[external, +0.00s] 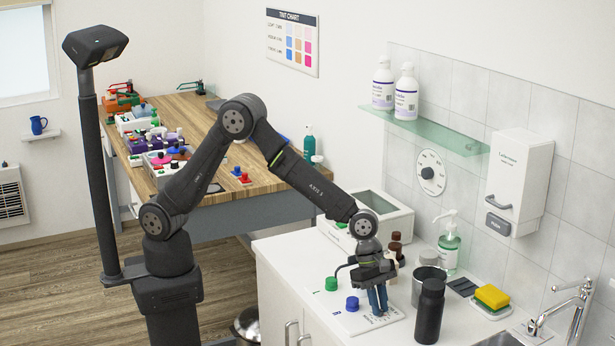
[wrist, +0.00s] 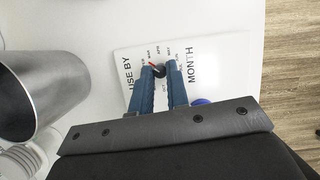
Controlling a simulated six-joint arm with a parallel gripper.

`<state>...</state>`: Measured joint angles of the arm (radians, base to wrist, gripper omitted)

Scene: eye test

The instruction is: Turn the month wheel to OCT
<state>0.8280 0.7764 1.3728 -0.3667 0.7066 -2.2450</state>
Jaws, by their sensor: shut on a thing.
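The month wheel (wrist: 161,72) is a small dark knob with a red pointer mark, on a white plate (wrist: 126,62) printed USE BY and MONTH. My gripper (wrist: 163,70) has its blue fingers closed on the knob from both sides. The red mark points up and left in the wrist view; the tiny month labels around it are too blurred to say which it meets. In the external view my gripper (external: 378,308) reaches down to the white plate (external: 352,326) on the counter, and its fingers hide the wheel.
A blue knob (external: 352,303) and a green knob (external: 331,284) stand left of my gripper. A black bottle (external: 429,312) and a metal pot (wrist: 40,95) stand close by.

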